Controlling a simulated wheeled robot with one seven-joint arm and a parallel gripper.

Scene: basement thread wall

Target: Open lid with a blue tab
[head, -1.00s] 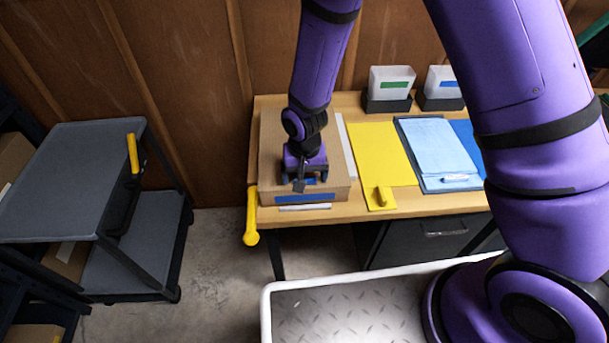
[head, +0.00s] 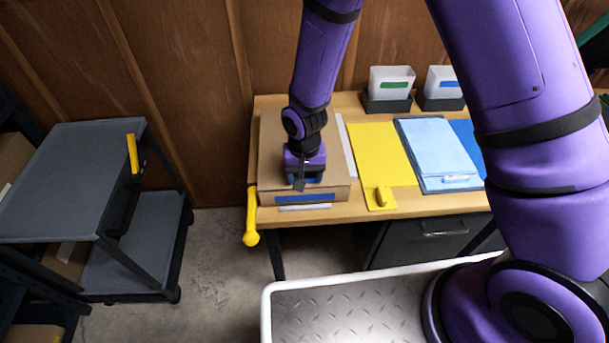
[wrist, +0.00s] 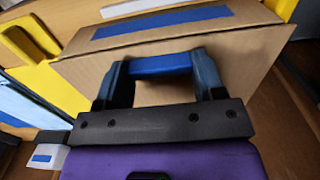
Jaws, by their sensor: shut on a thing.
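A brown cardboard box (head: 268,165) sits at the left end of the wooden workbench, with a blue strip (head: 305,198) on its front face. In the wrist view, the box (wrist: 230,60) shows that strip (wrist: 161,21) on one face and a blue tab (wrist: 160,65) on its lid. My gripper (head: 303,184) is over the front half of the lid, pointing down. In the wrist view, my gripper (wrist: 162,70) has its two fingers shut on the ends of the blue tab. The lid looks flat and closed.
A yellow sheet (head: 378,152) with a yellow handle and a blue clipboard (head: 438,150) lie right of the box. Two bins (head: 388,88) stand behind them. A yellow handle (head: 250,215) hangs at the bench's left edge. A grey cart (head: 75,180) stands left, with open floor between.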

